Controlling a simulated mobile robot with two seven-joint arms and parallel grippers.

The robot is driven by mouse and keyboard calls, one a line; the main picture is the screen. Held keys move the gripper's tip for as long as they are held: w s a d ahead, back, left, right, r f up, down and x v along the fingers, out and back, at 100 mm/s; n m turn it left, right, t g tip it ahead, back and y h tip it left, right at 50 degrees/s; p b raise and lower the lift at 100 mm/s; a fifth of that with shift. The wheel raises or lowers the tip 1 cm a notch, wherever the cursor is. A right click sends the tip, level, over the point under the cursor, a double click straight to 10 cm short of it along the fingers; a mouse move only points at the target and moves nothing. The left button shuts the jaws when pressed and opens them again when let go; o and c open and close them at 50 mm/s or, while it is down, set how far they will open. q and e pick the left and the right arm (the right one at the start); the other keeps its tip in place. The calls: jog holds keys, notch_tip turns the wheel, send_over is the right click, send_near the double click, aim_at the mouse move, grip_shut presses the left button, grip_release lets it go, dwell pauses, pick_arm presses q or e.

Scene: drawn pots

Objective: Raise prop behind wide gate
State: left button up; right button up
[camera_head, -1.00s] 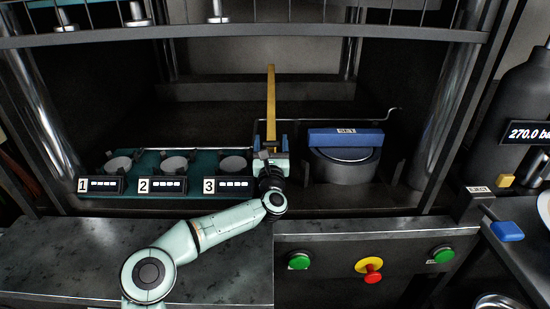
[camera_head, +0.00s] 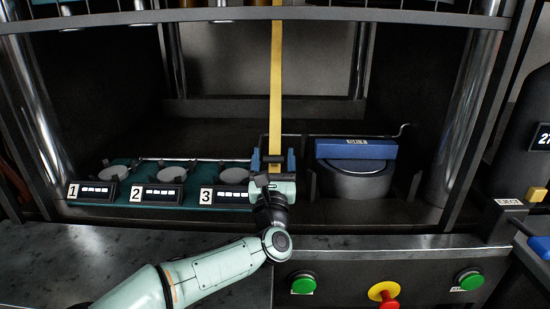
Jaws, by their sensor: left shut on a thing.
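The prop is a long yellow bar (camera_head: 276,90). It stands upright from a blue bracket (camera_head: 257,160) on the machine's bed and reaches the top edge of the head view. The wide gate is the barred guard (camera_head: 400,16) across the top, with a dark lower rail. My right gripper is out of view.
Left of the bracket is a teal tray (camera_head: 130,205) with round pots and plates numbered 1 to 3. Right is a dark round vessel (camera_head: 355,185) under a blue SET bar (camera_head: 356,149). Green buttons (camera_head: 303,282) and a red-yellow stop button (camera_head: 384,293) are in front.

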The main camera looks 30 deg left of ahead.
pick_arm(q)
jog(key=shift+r+v, duration=0.25)
jog(key=shift+v, duration=0.95)
jog(key=shift+s+d+f, duration=0.35)
jog(key=shift+s, duration=0.2)
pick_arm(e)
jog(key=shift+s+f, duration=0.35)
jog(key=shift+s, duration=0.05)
pick_arm(q)
jog(key=o, duration=1.4)
jog(key=shift+o, duration=0.2)
jog(key=shift+r, duration=0.1)
jog(key=shift+s+d, duration=0.1)
jog(key=v, duration=1.3)
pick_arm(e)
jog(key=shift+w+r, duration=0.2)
